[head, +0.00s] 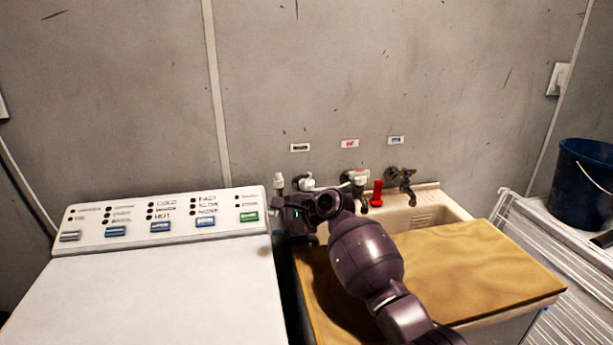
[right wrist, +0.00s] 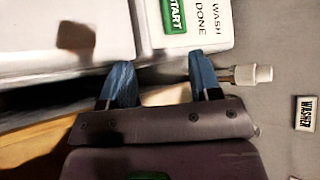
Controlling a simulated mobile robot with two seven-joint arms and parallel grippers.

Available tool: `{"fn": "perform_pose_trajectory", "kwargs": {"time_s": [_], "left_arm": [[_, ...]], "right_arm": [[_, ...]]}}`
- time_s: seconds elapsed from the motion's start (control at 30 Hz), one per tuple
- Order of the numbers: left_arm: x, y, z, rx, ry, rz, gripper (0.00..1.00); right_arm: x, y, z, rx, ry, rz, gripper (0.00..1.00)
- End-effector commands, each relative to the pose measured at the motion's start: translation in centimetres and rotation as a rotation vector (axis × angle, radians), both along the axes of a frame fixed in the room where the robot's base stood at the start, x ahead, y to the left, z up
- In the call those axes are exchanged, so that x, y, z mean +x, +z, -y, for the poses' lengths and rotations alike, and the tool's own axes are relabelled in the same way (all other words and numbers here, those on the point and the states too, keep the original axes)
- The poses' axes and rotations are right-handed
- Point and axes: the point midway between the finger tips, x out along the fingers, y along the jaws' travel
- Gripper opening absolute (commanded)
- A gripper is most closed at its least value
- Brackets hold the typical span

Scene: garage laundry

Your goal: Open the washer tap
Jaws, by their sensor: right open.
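The washer tap (head: 305,183) has a pale handle and sits low on the back wall, below a small white label (head: 300,147). That label reads WASHER in the right wrist view (right wrist: 306,113). A slim white-tipped fitting (head: 278,182) stands just left of the tap; a white-capped metal fitting (right wrist: 252,74) shows beside one finger in the right wrist view. My right gripper (head: 292,212) is just in front of and below the tap. Its blue-padded fingers (right wrist: 163,82) are apart with nothing between them. The arm hides the tap's lower part. My left gripper is out of view.
The white washer (head: 160,285) with its button panel stands left of my arm. A red-marked tap (head: 355,178), a red object (head: 377,193) and a dark tap (head: 402,177) are to the right, over the sink (head: 430,215). A wooden board (head: 480,262) covers the sink's front.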

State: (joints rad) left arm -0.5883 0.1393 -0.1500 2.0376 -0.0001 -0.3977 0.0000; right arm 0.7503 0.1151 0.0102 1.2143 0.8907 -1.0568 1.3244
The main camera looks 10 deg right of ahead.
Motion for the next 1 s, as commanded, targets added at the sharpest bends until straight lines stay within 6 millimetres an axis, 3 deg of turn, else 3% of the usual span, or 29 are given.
{"fn": "perform_pose_trajectory", "kwargs": {"time_s": [0.17,0.47,0.67,1.0], "left_arm": [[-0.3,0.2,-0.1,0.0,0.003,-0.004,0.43],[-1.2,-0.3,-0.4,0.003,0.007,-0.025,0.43],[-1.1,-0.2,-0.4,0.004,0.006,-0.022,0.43],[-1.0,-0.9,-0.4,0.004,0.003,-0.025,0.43]], "right_arm": [[0.0,0.8,-0.3,-0.209,0.009,0.151,0.58],[0.4,2.8,0.9,-0.618,0.02,0.402,0.58],[0.8,4.9,2.8,-0.941,0.033,0.552,0.58],[1.2,8.8,7.6,-1.564,0.121,0.709,0.58]]}}
